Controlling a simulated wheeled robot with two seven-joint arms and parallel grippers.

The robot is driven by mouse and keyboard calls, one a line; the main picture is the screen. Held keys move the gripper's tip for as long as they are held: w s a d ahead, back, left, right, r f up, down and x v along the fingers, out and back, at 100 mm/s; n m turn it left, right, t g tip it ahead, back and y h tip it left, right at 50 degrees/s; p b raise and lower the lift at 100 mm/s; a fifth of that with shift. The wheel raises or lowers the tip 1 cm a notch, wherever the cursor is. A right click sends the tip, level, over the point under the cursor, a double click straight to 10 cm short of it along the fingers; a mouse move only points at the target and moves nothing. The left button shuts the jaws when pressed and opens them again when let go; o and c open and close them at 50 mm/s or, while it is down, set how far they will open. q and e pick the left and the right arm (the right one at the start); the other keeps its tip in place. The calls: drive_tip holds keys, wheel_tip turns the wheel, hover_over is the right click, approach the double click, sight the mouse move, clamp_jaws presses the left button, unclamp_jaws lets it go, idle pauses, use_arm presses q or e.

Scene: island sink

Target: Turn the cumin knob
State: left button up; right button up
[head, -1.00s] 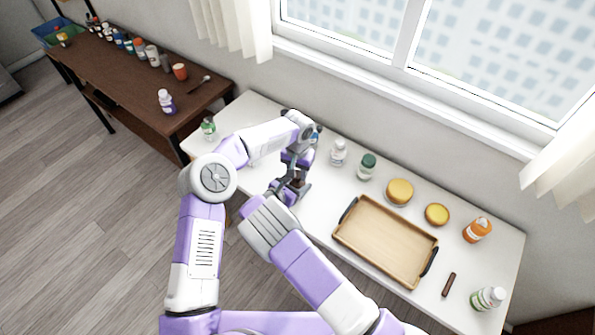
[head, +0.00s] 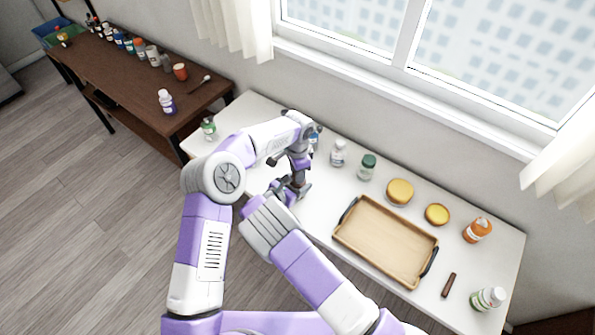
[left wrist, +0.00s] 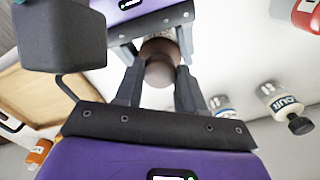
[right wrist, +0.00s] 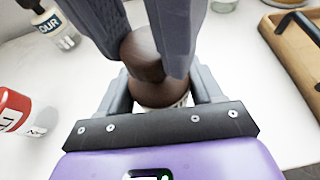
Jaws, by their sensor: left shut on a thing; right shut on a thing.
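The cumin grinder is upright between my two grippers, mostly hidden in the head view. Its brown knob (left wrist: 159,72) is between the fingers of my left gripper (left wrist: 160,82), which is shut on it from above. The knob also shows in the right wrist view (right wrist: 144,57). My right gripper (right wrist: 160,100) is shut around the grinder's lower part (right wrist: 155,98), just below the left fingers. In the head view, my left gripper (head: 299,176) points down over my right gripper (head: 291,190). The cumin label cannot be read.
A wooden tray (head: 350,239) lies right of the grippers on the white table (head: 320,208). A white bottle (head: 338,154), a green-capped jar (head: 367,167) and yellow-lidded jars stand along the back. A red-and-white bottle (right wrist: 18,112) is close by in the right wrist view.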

use_arm(q)
drive_tip(key=shift+m, duration=1.5)
drive_tip(key=o, duration=1.1)
wheel_tip(320, 180, up, 12)
